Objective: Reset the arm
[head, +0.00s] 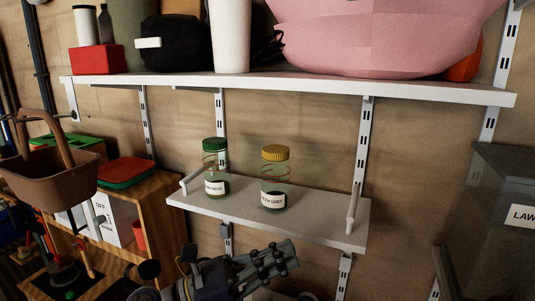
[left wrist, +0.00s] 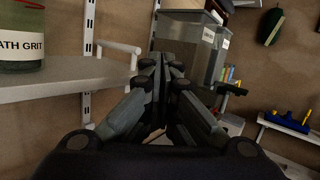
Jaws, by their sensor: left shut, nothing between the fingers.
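My left gripper (head: 277,258) is just below the front edge of the small shelf in the head view, pointing right. It is shut and holds nothing. In the left wrist view the shut fingers (left wrist: 163,70) point ahead, to the right of the shelf's end. My right gripper is not in view.
A small white shelf (head: 305,218) carries a green-lidded jar (head: 215,168) and a yellow-lidded jar (head: 274,180). Low end rails close its sides. A long shelf (head: 300,86) above holds a pink container (head: 385,35). A grey bin (head: 495,215) stands at right; a brown basket (head: 50,168) hangs left.

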